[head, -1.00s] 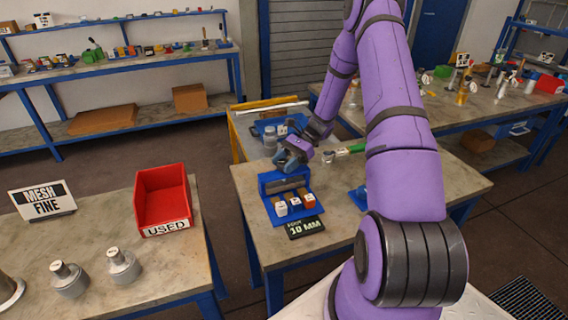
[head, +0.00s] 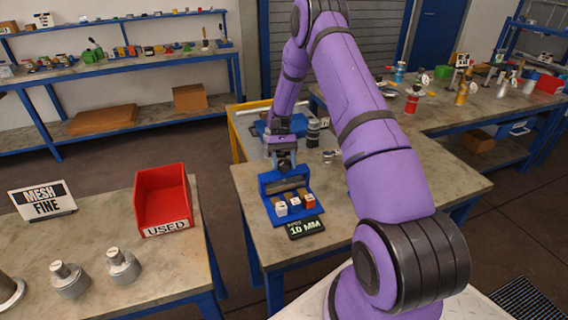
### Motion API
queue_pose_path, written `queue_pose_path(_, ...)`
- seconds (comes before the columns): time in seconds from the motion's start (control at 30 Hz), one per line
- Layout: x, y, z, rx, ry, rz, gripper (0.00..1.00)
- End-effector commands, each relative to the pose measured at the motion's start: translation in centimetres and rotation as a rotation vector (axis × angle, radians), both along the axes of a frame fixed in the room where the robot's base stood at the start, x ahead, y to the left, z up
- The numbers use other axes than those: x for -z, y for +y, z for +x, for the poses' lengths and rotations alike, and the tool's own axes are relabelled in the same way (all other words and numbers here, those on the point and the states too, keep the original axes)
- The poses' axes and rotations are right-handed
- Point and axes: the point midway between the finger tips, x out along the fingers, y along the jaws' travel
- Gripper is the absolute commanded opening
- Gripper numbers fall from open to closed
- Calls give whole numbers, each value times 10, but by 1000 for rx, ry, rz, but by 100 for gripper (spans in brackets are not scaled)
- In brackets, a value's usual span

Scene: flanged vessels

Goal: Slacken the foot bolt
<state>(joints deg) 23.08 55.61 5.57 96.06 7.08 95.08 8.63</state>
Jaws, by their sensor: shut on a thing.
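My gripper (head: 284,160) points down over the back of a blue rack (head: 266,185) on the middle bench. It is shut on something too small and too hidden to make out. The rack holds a row of blocks with white and orange-red fronts (head: 309,202). A dark sign (head: 306,228) in front of it reads 10 MM, with a smaller word above that seems to be FOOT. I cannot pick out the foot bolt; my arm covers part of the bench to the right.
A dark-banded jar (head: 313,132) and small metal parts (head: 329,156) stand right of my gripper. A red USED bin (head: 163,200), a MESH FINE sign (head: 42,199) and grey flanged vessels (head: 122,266) are on the left bench. The bench front right of the rack is clear.

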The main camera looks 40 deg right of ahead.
Motion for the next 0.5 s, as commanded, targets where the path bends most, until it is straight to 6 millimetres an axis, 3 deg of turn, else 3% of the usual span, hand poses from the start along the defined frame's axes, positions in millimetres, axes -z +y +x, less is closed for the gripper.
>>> queue_pose_path(0.5, -1, 1, 0, -495, 1, 0, 23)
